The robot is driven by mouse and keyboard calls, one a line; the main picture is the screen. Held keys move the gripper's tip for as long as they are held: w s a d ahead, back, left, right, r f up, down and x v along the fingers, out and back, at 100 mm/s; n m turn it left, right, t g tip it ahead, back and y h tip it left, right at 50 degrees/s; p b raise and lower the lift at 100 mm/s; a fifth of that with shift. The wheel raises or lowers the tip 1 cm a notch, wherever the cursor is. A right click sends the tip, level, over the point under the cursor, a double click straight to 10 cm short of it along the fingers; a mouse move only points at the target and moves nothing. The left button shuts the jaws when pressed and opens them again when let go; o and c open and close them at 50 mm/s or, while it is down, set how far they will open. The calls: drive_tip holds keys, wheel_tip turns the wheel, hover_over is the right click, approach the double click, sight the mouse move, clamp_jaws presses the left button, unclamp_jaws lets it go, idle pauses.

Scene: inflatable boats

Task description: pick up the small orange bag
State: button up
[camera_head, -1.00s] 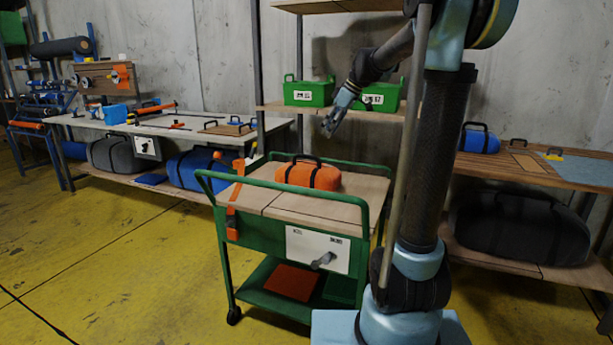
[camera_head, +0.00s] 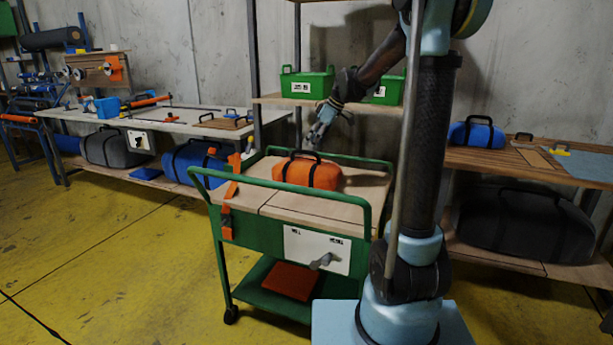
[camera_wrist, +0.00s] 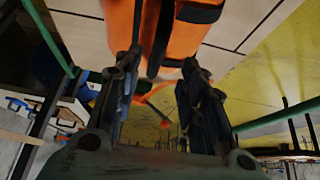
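The small orange bag (camera_head: 308,173), with black straps and a black top handle, sits on the wooden top of the green cart (camera_head: 277,238). In the wrist view the orange bag (camera_wrist: 180,35) fills the upper middle, just beyond my fingertips. My gripper (camera_head: 318,138) is above the bag in the head view, pointing down. The wrist view shows the two fingers of my gripper (camera_wrist: 157,75) spread apart with a gap between them. Nothing is clearly held. Whether a finger touches the handle cannot be told.
A green rail (camera_head: 283,187) runs around the cart top. Green boxes (camera_head: 306,83) stand on a shelf behind. A blue bag (camera_head: 476,134) sits on the right bench, with a dark bag (camera_head: 525,222) below. A white-topped workbench (camera_head: 165,122) stands left. Yellow floor is open at front left.

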sight(305, 151)
drive_tip(key=shift+x, duration=0.95)
drive_tip(key=shift+w+x, duration=0.2)
drive_tip(key=shift+x, duration=1.1)
drive_tip(key=shift+w+x, duration=0.15)
drive_tip(key=shift+x, duration=1.1)
drive_tip(key=shift+a+r, duration=0.1)
drive_tip(key=shift+r, duration=0.05)
drive_tip(key=shift+c, duration=0.3)
clamp_jaws()
